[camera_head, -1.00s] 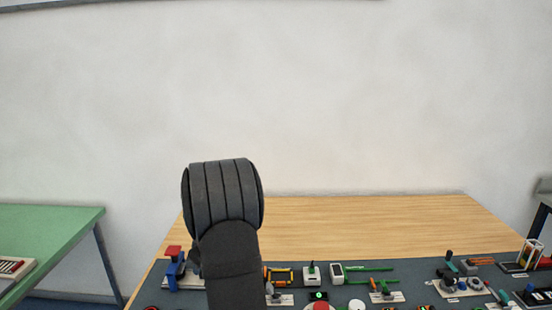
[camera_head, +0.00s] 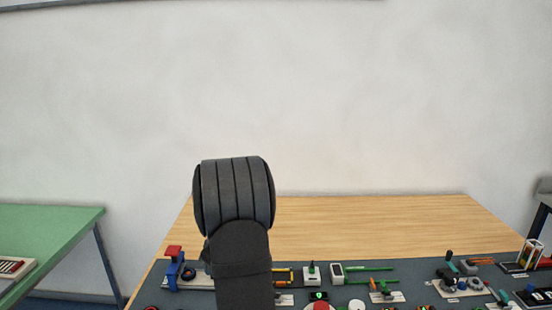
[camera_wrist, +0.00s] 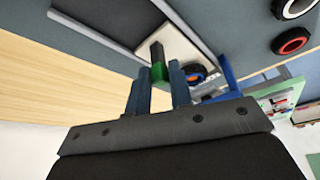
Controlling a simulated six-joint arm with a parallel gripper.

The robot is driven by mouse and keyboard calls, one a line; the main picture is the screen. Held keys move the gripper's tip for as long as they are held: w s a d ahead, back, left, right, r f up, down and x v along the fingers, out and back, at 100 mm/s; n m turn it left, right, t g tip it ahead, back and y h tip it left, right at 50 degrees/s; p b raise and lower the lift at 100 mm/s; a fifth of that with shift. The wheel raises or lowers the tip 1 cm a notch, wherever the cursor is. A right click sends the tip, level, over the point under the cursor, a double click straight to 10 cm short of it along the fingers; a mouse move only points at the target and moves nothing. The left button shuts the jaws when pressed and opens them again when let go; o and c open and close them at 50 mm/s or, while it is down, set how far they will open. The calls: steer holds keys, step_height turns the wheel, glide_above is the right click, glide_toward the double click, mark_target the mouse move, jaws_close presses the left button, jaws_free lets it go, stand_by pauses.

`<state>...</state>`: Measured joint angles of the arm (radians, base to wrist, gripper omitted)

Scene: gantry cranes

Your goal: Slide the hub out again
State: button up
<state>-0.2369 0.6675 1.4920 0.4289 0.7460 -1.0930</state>
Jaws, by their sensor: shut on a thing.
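My gripper (camera_wrist: 158,78) shows in the wrist view with its two fingers either side of a green piece (camera_wrist: 159,72), shut on it. The piece has a dark upright side and stands out over a pale plate (camera_wrist: 178,40). I cannot tell whether it touches the plate, or whether it is the hub. A dark wheel-like ring with an orange and blue centre (camera_wrist: 195,75) lies just right of the fingers, beside a blue stand (camera_wrist: 227,72). In the head view the ring (camera_head: 189,273) and the blue, red-topped stand (camera_head: 174,268) are left of my arm, which hides my gripper.
A white block with a green knob (camera_head: 311,274) and a white-and-green device (camera_head: 337,273) stand right of my arm. Several other small fixtures crowd the dark mat. The wooden table behind (camera_head: 380,220) is clear. A green table (camera_head: 50,232) stands at the left.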

steer(key=shift+d+r, duration=0.1)
steer(key=shift+d, duration=4.05)
steer(key=o, duration=0.7)
step_height(320, 180, up, 7)
steer(key=shift+f, duration=0.1)
steer(key=f, duration=0.4)
steer(key=a+f, duration=0.1)
steer(key=f, duration=0.2)
steer(key=shift+a, duration=0.4)
